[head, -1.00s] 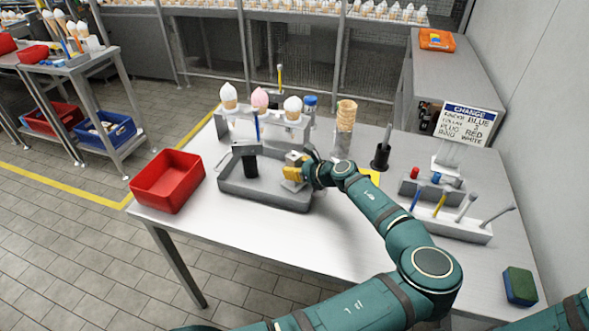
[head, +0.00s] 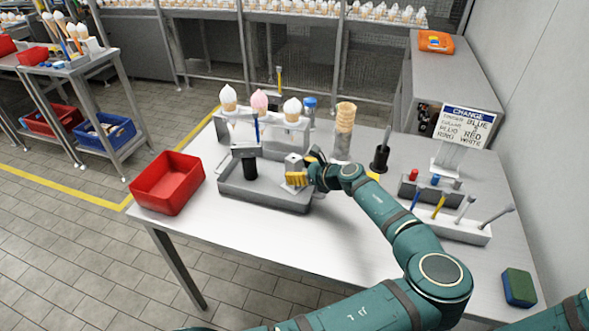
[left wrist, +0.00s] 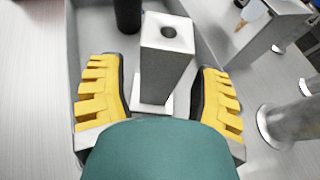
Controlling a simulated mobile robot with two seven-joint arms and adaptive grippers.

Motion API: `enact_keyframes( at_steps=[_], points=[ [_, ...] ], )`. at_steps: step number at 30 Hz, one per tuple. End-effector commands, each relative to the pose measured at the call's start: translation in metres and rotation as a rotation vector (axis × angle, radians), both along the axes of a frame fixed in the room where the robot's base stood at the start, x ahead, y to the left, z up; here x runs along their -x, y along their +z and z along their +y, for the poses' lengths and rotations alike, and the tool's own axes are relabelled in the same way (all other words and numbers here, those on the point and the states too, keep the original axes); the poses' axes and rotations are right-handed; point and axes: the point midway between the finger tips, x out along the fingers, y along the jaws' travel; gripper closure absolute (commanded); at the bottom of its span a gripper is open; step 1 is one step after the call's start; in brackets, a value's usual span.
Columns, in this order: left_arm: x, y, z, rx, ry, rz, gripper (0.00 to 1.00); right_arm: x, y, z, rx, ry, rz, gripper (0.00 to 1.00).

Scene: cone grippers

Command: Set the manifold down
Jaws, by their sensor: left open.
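The manifold, a grey metal block with a dark hole in its top (left wrist: 168,65), stands upright on a small square foot in the grey tray (head: 262,199). In the head view the manifold (head: 293,160) is partly hidden by my left gripper (head: 300,177). The left wrist view shows my left gripper's yellow fingers (left wrist: 165,100) open, one on each side of the block, with a gap visible on both sides. My right gripper is not in view.
A black cylinder (head: 249,167) stands in the tray left of the manifold. A rack of cones (head: 262,128) is behind the tray. A red bin (head: 168,184) is at left, a stacked-cone holder (head: 342,146) behind right. The front of the table (head: 265,240) is clear.

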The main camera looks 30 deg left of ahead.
Motion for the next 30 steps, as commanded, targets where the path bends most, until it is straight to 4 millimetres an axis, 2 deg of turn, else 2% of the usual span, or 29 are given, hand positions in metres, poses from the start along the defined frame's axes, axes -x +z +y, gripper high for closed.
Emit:
enact_keyframes(
  at_steps=[1,6,13,19,30],
  points=[
    [0.001,0.006,-0.012,0.001,-0.004,0.000,0.36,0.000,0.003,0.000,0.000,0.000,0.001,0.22],
    [0.007,0.020,-0.044,0.001,-0.003,0.000,0.36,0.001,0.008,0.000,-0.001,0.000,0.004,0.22],
    [0.013,0.033,-0.077,0.001,0.000,0.001,0.36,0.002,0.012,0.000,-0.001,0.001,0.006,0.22],
    [0.015,0.037,-0.087,0.000,0.001,0.001,0.36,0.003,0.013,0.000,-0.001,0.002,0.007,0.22],
    [0.015,0.037,-0.088,0.000,0.001,0.002,0.36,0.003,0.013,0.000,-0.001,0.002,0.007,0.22]
  ],
)
